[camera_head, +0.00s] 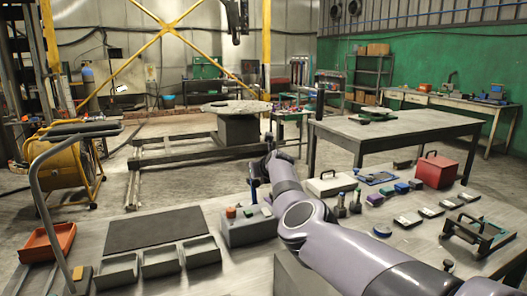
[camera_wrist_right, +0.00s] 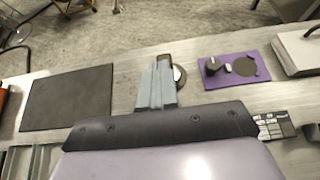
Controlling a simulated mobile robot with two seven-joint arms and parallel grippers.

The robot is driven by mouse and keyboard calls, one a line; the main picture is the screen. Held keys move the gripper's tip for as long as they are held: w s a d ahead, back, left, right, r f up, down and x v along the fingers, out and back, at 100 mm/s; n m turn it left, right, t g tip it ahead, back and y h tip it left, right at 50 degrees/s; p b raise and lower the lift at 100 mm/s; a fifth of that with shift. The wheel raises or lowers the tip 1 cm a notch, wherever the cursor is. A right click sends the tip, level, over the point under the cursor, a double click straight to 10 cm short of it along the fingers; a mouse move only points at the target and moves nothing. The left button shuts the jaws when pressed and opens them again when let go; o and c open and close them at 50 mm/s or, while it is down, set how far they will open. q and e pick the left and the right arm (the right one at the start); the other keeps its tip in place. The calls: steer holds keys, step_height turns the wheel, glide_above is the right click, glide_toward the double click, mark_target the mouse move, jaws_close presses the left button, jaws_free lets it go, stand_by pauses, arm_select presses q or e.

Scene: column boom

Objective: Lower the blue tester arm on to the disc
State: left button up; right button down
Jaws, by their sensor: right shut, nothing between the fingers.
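My right gripper (camera_head: 254,186) hangs at the end of my arm over the back of the bench. It is shut and empty; its grey fingers show in the wrist view (camera_wrist_right: 158,84). Beside the fingertips is a round piece (camera_wrist_right: 179,76) with a pale rim, partly hidden by them. Right of the fingers, apart from them, a purple-blue plate (camera_wrist_right: 222,83) carries a dark disc (camera_wrist_right: 245,66) and a black knob (camera_wrist_right: 213,64). I cannot make out for sure which part is the blue tester arm, or its angle. My left gripper is not in view.
A dark mat (camera_head: 155,227) and grey trays (camera_head: 161,261) lie on the left. A grey box (camera_head: 248,230) with coloured knobs stands near my gripper. A white case (camera_head: 330,184), a blue frame (camera_head: 375,177) and a red box (camera_head: 436,170) stand to the right.

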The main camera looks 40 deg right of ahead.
steer(key=s+a+r, duration=0.1)
steer(key=s+r, duration=0.4)
steer(key=r, duration=0.4)
steer(key=shift+s+a, duration=0.3)
steer(key=shift+a, duration=0.1)
